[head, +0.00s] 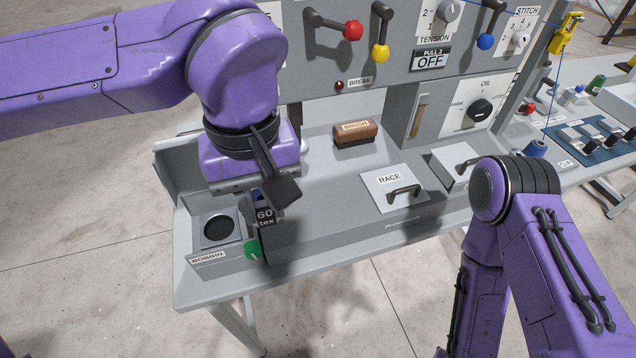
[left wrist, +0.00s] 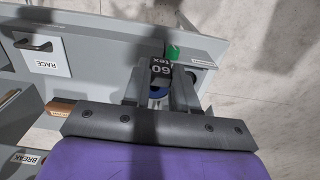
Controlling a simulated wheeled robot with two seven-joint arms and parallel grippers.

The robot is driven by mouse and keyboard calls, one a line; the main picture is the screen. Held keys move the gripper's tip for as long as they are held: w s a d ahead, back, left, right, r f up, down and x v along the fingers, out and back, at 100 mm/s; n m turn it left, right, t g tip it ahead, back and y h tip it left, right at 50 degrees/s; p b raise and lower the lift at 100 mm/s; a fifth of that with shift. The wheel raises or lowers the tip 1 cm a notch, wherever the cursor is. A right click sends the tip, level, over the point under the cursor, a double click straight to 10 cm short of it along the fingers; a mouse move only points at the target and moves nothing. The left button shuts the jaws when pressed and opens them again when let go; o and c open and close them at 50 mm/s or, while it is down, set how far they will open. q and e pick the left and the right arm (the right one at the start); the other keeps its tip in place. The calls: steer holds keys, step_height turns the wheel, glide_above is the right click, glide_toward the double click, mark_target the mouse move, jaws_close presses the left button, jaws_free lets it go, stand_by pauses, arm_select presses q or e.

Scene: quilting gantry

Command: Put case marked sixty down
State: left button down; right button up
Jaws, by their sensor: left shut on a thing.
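The case marked sixty (head: 264,215) is small and dark, with "60 tex" in white on its face and some blue at its top. My left gripper (head: 268,193) is shut on it, over the left end of the grey worktop (head: 320,235). In the left wrist view the case (left wrist: 161,68) sits between the two fingers (left wrist: 163,90), with blue thread showing beneath it. I cannot tell whether the case touches the worktop. My right arm shows at the right of the head view, but its gripper is out of sight.
A square plate with a round dark recess (head: 218,229), near a BOBBIN label (head: 207,257), lies left of the case. A green knob (head: 253,249) is at the front edge. The RACE cover (head: 396,189) and a brush (head: 355,133) are to the right. The middle worktop is clear.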

arm_select(q)
steer(key=shift+w+d, duration=0.2)
steer(key=shift+w+d+f+p, duration=0.15)
steer(key=shift+d+f+p, duration=0.05)
steer(key=shift+d+p, duration=0.1)
steer(key=w+d+f+p, duration=0.1)
steer(key=w+d+f, duration=0.1)
steer(key=w+f, duration=0.1)
steer(key=w+d+f+p, duration=0.1)
steer(key=w+d+f, duration=0.1)
steer(key=f, duration=0.3)
steer(key=w+d+f+p, duration=0.2)
steer(key=w+f, duration=0.2)
steer(key=shift+w+d, duration=0.35)
steer(key=shift+w+f, duration=0.1)
steer(key=shift+f, duration=0.1)
arm_select(e)
steer(key=r, duration=0.4)
steer(key=shift+s+r, duration=0.35)
steer(key=shift+r, duration=0.05)
steer(key=shift+r, duration=0.1)
